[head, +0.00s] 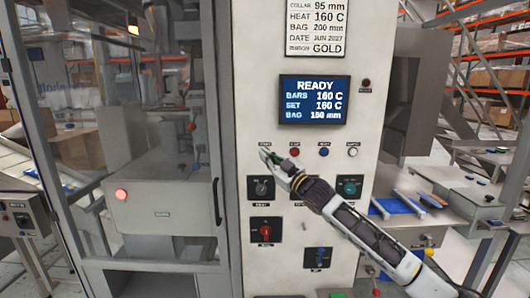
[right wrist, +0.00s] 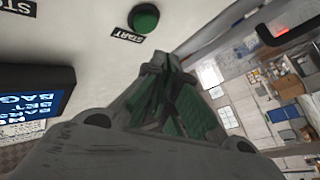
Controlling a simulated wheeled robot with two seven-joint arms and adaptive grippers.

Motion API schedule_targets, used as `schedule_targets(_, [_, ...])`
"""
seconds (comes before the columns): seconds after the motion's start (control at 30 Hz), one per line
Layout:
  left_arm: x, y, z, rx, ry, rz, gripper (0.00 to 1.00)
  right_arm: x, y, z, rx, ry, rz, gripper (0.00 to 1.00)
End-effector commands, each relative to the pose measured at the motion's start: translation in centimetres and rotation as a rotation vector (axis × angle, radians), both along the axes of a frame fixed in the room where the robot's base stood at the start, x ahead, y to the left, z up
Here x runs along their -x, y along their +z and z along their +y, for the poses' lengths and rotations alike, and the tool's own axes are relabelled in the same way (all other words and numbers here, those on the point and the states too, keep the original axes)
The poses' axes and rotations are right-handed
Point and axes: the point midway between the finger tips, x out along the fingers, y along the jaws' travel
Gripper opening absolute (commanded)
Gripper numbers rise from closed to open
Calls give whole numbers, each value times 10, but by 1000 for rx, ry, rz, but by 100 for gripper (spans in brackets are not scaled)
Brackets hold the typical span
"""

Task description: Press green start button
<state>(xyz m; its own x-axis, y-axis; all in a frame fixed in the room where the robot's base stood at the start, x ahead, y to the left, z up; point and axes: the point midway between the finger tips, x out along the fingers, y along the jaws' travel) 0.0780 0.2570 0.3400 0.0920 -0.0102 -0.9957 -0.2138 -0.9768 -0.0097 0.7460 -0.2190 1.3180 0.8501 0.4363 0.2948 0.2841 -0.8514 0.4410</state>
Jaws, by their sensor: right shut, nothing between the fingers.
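The green start button (right wrist: 143,18) shows in the right wrist view on the pale panel, beside its START label (right wrist: 129,36). In the head view my gripper covers the button's place, under the small START label (head: 265,144). My right gripper (head: 265,151) is shut and empty, its tips in front of the panel at that spot. In the right wrist view the closed fingertips (right wrist: 168,60) lie below the button, with a visible gap in the picture. The distance to the panel cannot be judged. My left gripper is not in view.
To the right of the gripper are a red button (head: 294,152), a blue button (head: 323,152) and a white button (head: 352,152). Below are a black selector (head: 261,188) and a red knob (head: 265,231). The display (head: 314,100) above reads READY. A glazed door stands left.

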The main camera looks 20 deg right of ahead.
Motion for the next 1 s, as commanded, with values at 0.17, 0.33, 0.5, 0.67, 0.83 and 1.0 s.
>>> schedule_targets(0.17, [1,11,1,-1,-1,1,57,-11,4,-3,0,-1,-2,0])
schedule_targets(0.33, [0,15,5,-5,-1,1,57,-18,2,-5,0,-1,-1,0])
schedule_targets(0.5, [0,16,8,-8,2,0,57,-20,1,-6,0,-1,-1,0])
schedule_targets(0.67, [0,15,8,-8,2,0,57,-20,1,-6,0,-1,-1,0])
schedule_targets(0.83, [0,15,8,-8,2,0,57,-20,1,-6,0,-1,-1,0])
schedule_targets(1.0, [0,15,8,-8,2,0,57,-20,1,-6,0,-1,-1,0])
